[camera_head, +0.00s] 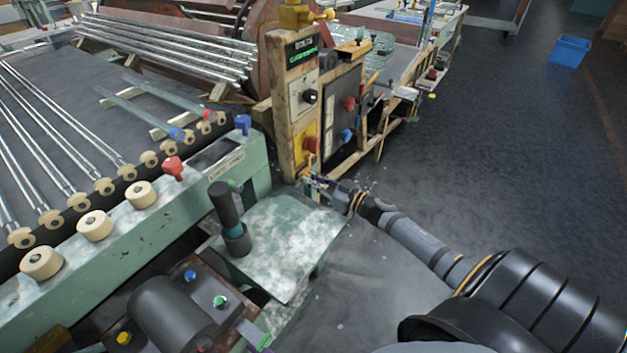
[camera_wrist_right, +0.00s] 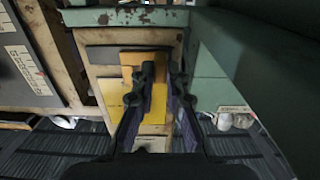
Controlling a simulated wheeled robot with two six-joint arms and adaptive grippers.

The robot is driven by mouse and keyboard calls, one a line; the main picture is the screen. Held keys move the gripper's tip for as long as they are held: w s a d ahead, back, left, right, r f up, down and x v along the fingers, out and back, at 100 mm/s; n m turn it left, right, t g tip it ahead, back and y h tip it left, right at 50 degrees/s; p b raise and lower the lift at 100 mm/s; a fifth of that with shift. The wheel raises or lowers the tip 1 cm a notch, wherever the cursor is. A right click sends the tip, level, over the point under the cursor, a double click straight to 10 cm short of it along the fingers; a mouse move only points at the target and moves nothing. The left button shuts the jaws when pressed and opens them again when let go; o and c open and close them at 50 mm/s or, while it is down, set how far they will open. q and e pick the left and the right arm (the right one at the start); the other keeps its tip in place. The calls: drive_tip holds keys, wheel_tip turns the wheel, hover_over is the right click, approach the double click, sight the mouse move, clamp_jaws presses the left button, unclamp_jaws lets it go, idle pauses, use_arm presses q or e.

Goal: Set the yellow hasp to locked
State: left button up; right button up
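A yellow panel (camera_head: 306,133) with a red knob (camera_head: 310,145) is on the wooden post. Just below it is a small orange-yellow part (camera_head: 305,166), which may be the yellow hasp; its setting is too small to read. My right gripper (camera_head: 308,181) is at the foot of the post, close to this part. In the right wrist view a yellow plate (camera_wrist_right: 156,108) shows between and behind the dark fingers of my right gripper (camera_wrist_right: 161,72). The fingers stand apart with a narrow gap; I cannot tell whether they touch anything. My left gripper is not seen.
The wooden post (camera_head: 279,110) also carries a black knob (camera_head: 310,96). A green bench plate (camera_head: 285,245) with an upright dark handle (camera_head: 226,205) stands just left of my right arm. A roller bed with glass tubes (camera_head: 60,140) lies left. The floor to the right is open.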

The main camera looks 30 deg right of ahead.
sight(308, 168)
clamp_jaws()
drive_tip(key=shift+w+d, duration=0.25)
drive_tip(key=shift+d, duration=0.35)
drive_tip(key=shift+w+d, duration=0.25)
drive_tip(key=shift+d, duration=0.45)
drive_tip(key=o, duration=0.6)
unclamp_jaws()
drive_tip(key=shift+d, duration=0.1)
drive_tip(key=shift+o, duration=0.2)
